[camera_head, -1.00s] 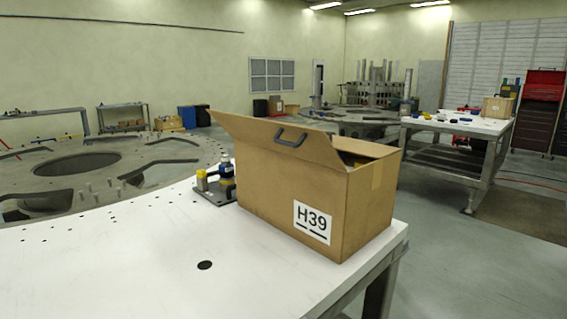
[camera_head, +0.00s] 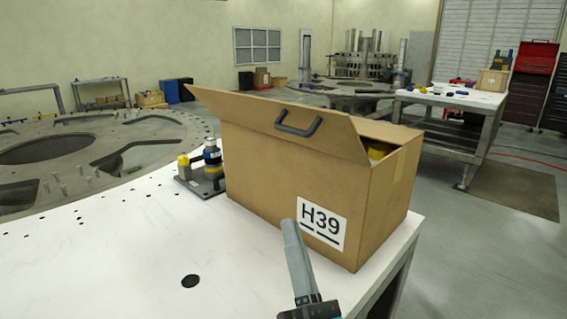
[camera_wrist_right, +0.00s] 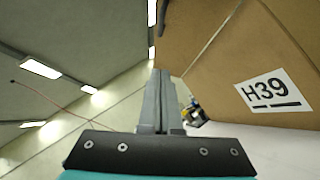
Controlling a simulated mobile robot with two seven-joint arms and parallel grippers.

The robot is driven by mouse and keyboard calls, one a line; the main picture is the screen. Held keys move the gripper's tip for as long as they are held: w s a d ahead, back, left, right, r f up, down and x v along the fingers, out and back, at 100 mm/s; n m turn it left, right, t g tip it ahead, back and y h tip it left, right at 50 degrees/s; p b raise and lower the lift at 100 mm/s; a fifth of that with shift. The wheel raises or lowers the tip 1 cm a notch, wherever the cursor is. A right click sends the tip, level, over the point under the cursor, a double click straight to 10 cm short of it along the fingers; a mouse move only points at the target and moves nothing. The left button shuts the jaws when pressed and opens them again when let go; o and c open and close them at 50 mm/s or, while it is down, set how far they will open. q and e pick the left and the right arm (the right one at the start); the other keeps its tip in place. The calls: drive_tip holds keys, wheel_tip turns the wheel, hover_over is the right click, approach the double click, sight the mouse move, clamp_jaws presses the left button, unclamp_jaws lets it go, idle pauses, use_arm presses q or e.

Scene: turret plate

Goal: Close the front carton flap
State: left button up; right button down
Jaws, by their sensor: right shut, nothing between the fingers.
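A brown cardboard carton (camera_head: 290,185) marked H39 stands on the white table in the head view. Its front flap (camera_head: 275,122), with a dark handle (camera_head: 299,122), stands open and leans outward up from the front top edge. Something yellow shows inside the carton at the right. My right gripper (camera_head: 289,224) is shut and empty, in front of the carton beside the H39 label, its fingers pointing up. In the right wrist view the shut fingers (camera_wrist_right: 160,80) show with the carton (camera_wrist_right: 262,65) at the right. My left gripper is not in view.
The white table (camera_head: 120,250) has free room left of the carton. A small dark fixture with yellow and blue parts (camera_head: 206,170) stands just left of the carton. A second table (camera_head: 455,97) stands at the back right.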

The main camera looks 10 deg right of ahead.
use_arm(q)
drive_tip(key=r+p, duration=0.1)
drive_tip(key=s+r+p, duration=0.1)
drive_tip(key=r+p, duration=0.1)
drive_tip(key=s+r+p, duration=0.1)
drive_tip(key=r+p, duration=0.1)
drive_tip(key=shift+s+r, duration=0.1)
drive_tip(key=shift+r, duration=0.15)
use_arm(e)
drive_tip(key=w+d+r, duration=0.1)
drive_tip(key=w+r, duration=0.7)
drive_tip(key=w, duration=0.1)
drive_tip(key=shift+d+r, duration=0.3)
drive_tip(key=shift+r, duration=0.05)
use_arm(q)
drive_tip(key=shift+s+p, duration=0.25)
drive_tip(key=shift+p, duration=0.05)
